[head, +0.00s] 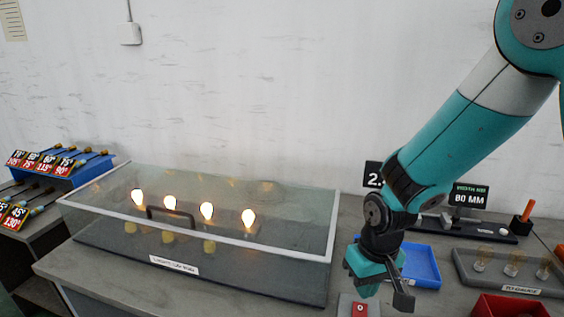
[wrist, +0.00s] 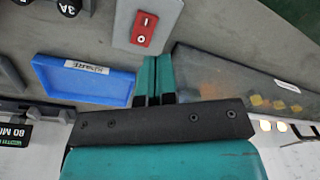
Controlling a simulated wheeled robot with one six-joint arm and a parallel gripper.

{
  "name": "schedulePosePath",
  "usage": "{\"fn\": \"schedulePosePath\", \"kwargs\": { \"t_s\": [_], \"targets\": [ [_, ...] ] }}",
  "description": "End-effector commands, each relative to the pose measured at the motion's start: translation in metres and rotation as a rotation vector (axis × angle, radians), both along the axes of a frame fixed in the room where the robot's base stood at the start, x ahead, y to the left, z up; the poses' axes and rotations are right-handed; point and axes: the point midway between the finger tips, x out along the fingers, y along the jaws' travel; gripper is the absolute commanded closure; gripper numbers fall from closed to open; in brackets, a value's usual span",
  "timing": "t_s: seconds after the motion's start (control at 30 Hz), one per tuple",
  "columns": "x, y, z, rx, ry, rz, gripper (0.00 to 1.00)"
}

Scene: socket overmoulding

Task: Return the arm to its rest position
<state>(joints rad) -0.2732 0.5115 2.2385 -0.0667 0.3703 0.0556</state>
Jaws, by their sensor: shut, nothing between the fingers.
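My teal arm (head: 465,135) reaches down from the upper right in the head view. My gripper (head: 370,284) hangs at its end above the bench, right of the glass case. In the wrist view my gripper (wrist: 154,75) has its two teal fingers side by side, shut with nothing between them. A red switch on a pale plate (wrist: 144,29) lies beyond the fingertips in that view. The switch also shows below my gripper in the head view (head: 360,310). I cannot tell the exact height of the gripper above it.
A glass case (head: 150,255) with several glowing bulbs stands left of my gripper. A blue tray (head: 422,266) is close behind it on the right. A red bin (head: 510,306), a bulb rack (head: 508,285) and an 80 MM display (head: 468,198) stand farther right.

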Motion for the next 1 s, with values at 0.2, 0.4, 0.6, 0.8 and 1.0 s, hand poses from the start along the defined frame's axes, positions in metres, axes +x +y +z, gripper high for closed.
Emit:
{"fn": "schedulePosePath", "kwargs": {
  "t_s": [0.2, 0.4, 0.6, 0.8, 1.0],
  "targets": [
    [-0.060, 0.023, 0.102, 0.159, -0.035, 0.127, 1.00],
    [-0.129, 0.032, 0.159, 0.257, -0.063, 0.273, 1.00],
    [-0.167, 0.033, 0.178, 0.291, -0.077, 0.358, 1.00],
    [-0.172, 0.033, 0.180, 0.295, -0.076, 0.371, 1.00],
    [-0.172, 0.033, 0.180, 0.295, -0.077, 0.369, 1.00]
  ]
}}
